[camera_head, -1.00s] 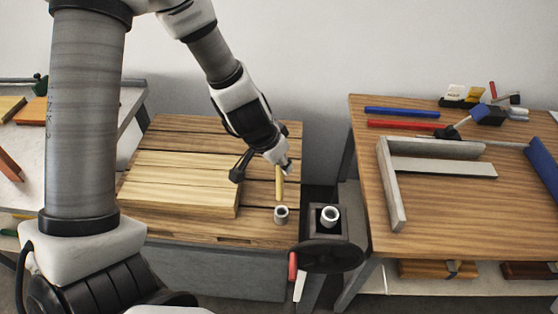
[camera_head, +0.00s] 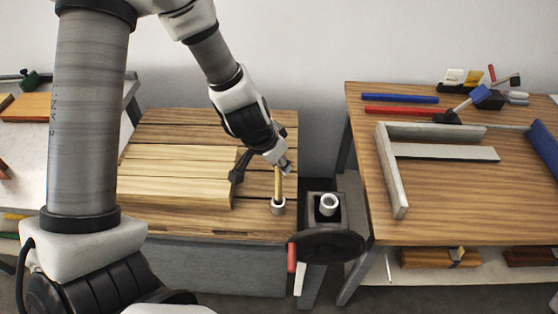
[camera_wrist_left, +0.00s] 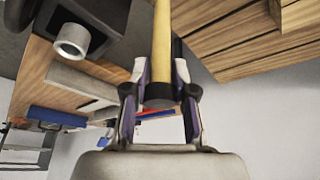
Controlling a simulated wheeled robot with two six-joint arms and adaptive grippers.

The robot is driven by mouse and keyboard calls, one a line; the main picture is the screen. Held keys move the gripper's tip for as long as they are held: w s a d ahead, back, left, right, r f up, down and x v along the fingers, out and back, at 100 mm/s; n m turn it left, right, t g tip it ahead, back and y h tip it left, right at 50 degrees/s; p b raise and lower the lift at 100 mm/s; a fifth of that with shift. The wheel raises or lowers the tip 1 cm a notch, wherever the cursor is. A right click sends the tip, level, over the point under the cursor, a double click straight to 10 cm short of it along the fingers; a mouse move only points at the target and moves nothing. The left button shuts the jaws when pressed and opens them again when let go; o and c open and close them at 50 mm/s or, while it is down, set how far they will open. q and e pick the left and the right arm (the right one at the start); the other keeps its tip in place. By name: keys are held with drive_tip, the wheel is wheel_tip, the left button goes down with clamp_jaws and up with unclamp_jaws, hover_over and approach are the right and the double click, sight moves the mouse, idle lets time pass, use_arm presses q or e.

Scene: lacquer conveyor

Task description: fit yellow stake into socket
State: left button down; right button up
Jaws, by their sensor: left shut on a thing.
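My left gripper (camera_head: 283,167) is shut on the yellow stake (camera_head: 278,185) near its upper end. A second pale ring-shaped socket (camera_head: 328,204) stands in a dark block to the right. My right gripper is not in view.
Stacked planks (camera_head: 175,178) lie left of the stake on the slatted table. A workbench (camera_head: 430,215) at the right holds a metal frame (camera_head: 398,190), a blue rod (camera_head: 400,98) and a red rod (camera_head: 402,111). A dark round disc (camera_head: 327,246) stands below the dark block.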

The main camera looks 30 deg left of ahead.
sight(276, 173)
use_arm(q)
drive_tip(key=shift+f, duration=0.25)
drive_tip(key=shift+r+p, duration=0.1)
drive_tip(key=shift+p, duration=0.4)
idle(1.1)
drive_tip(key=shift+f+b, duration=2.15)
drive_tip(key=shift+f, duration=0.4)
drive_tip(key=c, duration=0.9)
unclamp_jaws()
drive_tip(key=shift+o, duration=0.2)
drive_tip(key=shift+s+r, duration=0.1)
drive_tip(key=v, duration=1.2)
drive_tip(key=shift+a, duration=0.1)
